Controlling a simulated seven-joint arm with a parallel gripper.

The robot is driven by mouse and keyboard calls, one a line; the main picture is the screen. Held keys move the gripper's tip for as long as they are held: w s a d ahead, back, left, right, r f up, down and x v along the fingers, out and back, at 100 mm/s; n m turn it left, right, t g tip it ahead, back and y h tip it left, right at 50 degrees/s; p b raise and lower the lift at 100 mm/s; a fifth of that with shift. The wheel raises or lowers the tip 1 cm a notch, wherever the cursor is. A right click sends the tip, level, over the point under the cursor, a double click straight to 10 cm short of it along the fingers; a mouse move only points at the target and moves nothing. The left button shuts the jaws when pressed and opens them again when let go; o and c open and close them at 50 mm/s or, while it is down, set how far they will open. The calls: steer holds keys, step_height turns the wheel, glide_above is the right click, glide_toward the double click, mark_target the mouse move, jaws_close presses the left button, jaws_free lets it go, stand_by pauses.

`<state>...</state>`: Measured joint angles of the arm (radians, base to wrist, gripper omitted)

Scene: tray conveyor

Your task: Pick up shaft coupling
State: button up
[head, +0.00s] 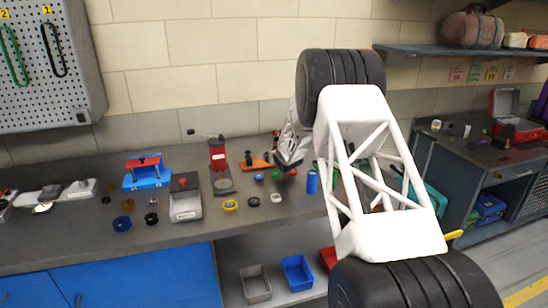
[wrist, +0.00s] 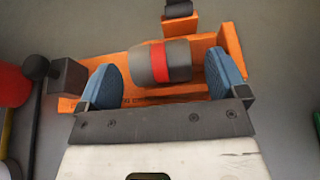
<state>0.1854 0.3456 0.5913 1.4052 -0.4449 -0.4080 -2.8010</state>
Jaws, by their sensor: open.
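The shaft coupling (wrist: 160,63) is a grey cylinder with a red band around its middle. It lies on its side over an orange base (wrist: 201,48) in the wrist view. My gripper (wrist: 166,83) is open, with one blue-padded finger at each end of the coupling. The right finger is close to the coupling's right end, and a wider gap shows at the left; I cannot tell whether either touches. In the head view my gripper (head: 287,165) is over the back of the bench beside the orange base (head: 256,164), and I cannot make out the coupling there.
A red arbor-like press (head: 218,156) and a blue fixture (head: 147,175) stand to the left on the bench. A blue cylinder (head: 312,182) stands right of my gripper. Several small rings and caps lie in front.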

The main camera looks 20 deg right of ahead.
steer(key=c, duration=1.1)
steer(key=shift+r, duration=0.1)
steer(key=shift+r, duration=0.75)
steer(key=shift+s+r, duration=0.2)
steer(key=shift+r, duration=0.35)
steer(key=shift+s+r, duration=0.2)
steer(key=shift+r, duration=0.3)
steer(key=s, duration=0.5)
steer(key=s+a, duration=0.1)
steer(key=s, duration=0.4)
steer(key=s+a+r, duration=0.1)
steer(key=s, duration=0.4)
steer(key=shift+a+r, duration=0.1)
steer(key=shift+a, duration=0.1)
